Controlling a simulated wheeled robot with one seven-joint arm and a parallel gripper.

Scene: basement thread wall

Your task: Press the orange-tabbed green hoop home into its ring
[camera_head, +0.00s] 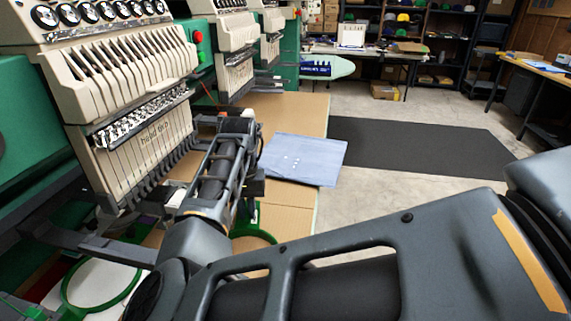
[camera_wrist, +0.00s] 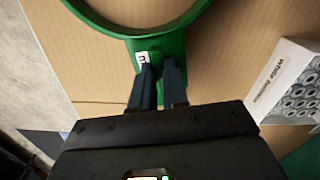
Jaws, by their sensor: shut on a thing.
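My gripper (camera_wrist: 159,76) is shut on the green tab of a green hoop (camera_wrist: 166,46) in the wrist view. The tab carries a small white label with a dark mark; I see no orange on it. The hoop's ring runs out of the top of that view, over tan cardboard. In the head view, part of a green hoop (camera_head: 262,236) shows behind my arm, which hides my fingers. Another green hoop (camera_head: 66,291) lies around a white disc at the lower left, under the embroidery machine (camera_head: 150,140). I cannot tell which ring is the matching one.
The machine's heads stand along the left, close to my arm. A tan table (camera_head: 285,215) extends behind my arm, with a blue sheet (camera_head: 305,158) on it. A white box (camera_wrist: 292,85) with printed spools lies right of my gripper. Open floor and a black mat (camera_head: 415,145) lie beyond.

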